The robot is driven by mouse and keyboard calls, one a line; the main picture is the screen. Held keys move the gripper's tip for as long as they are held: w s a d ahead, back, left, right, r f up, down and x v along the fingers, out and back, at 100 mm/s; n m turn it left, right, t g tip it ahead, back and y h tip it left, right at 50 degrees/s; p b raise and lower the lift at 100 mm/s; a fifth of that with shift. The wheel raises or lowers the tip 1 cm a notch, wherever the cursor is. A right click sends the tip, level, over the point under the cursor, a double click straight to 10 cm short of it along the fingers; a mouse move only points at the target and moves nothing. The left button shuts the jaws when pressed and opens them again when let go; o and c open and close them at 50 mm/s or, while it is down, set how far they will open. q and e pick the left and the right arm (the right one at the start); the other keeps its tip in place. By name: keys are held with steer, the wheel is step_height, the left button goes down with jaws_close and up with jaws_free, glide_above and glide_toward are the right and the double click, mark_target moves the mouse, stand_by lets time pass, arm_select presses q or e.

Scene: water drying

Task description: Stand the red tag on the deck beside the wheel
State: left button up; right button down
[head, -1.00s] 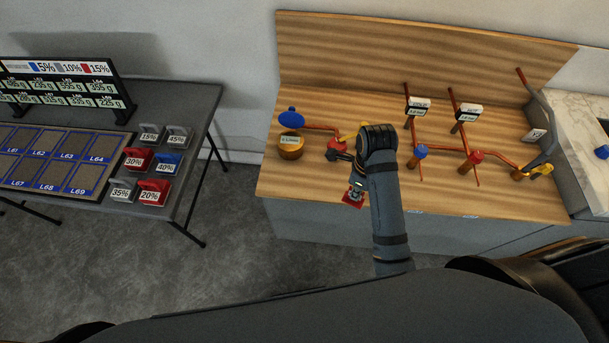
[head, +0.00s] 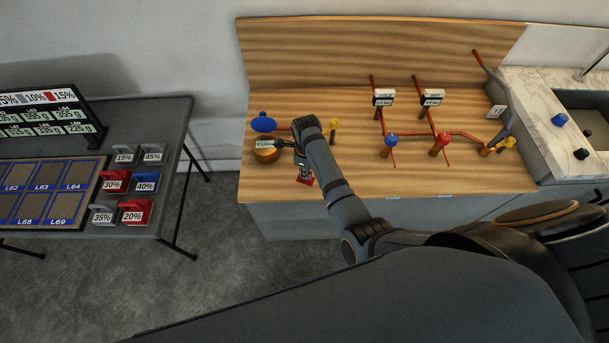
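My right gripper (head: 303,170) hangs below my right wrist at the front edge of the wooden deck (head: 350,178). A small red tag (head: 306,182) is at its tip and appears to be gripped; the fingers are small and partly hidden by my arm. The blue wheel (head: 264,122) stands at the left of the deck, up and to the left of the gripper and apart from it. A brass cup-like part (head: 266,156) is below the wheel. My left gripper is not in view.
Copper pipes with a blue valve (head: 391,140) and a red valve (head: 440,141) stand to the right. A yellow handle (head: 333,126) is just right of my wrist. A side table (head: 180,150) holds several coloured tags. The deck's front middle is clear.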

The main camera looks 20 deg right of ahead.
steer(key=f, duration=0.4)
steer(key=shift+w+a, duration=0.15)
steer(key=shift+w, duration=0.2)
steer(key=shift+s+f, duration=0.1)
steer(key=shift+f, duration=0.05)
steer(key=c, duration=1.5)
jaws_free()
step_height(320, 180, up, 5)
steer(key=p, duration=0.4)
steer(key=shift+p, duration=0.35)
step_height(320, 180, up, 7)
steer(key=shift+r, duration=0.15)
